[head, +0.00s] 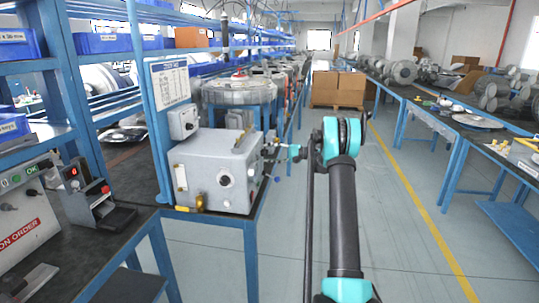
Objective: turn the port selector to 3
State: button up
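A grey metal box (215,168) sits on the bench corner, left of my arm. A round white dial (225,178) with a dark centre is on its front face, and a small light round part (252,171) is near its right edge. I cannot tell which part is the port selector, and no number 3 is readable. My gripper (274,152) is at the right side of the box, pointing left. It is small in the picture, and I cannot tell if it is open, shut or touching a part there.
A smaller grey box with a knob (189,126) is on the blue post behind. A brass-coloured part (200,203) is at the box's lower front. A device with a red light (75,172) stands left. The aisle floor (400,230) to the right is clear.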

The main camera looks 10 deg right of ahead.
jog(key=v, duration=1.2)
jog(key=shift+a, duration=0.1)
jog(key=s+a+f+n+g+h, duration=0.1)
jog(key=s+a+h, duration=0.4)
jog(key=s, duration=0.6)
jog(key=s+a+f+n+g+h, duration=0.1)
jog(key=s+a+h, duration=0.2)
jog(key=s+a, duration=0.6)
jog(key=s+d+f+n+h, duration=0.1)
jog(key=s+d+f+h, duration=0.1)
jog(key=s, duration=0.8)
jog(key=s+d+f+n+h, duration=0.2)
jog(key=s+f+h, duration=0.1)
jog(key=s, duration=0.8)
jog(key=s+d+f+n+h, duration=0.1)
jog(key=s+f, duration=0.4)
jog(key=s, duration=0.5)
jog(key=shift+s+d+t+h, duration=0.4)
jog(key=shift+d+h, duration=0.2)
jog(key=shift+h, duration=0.6)
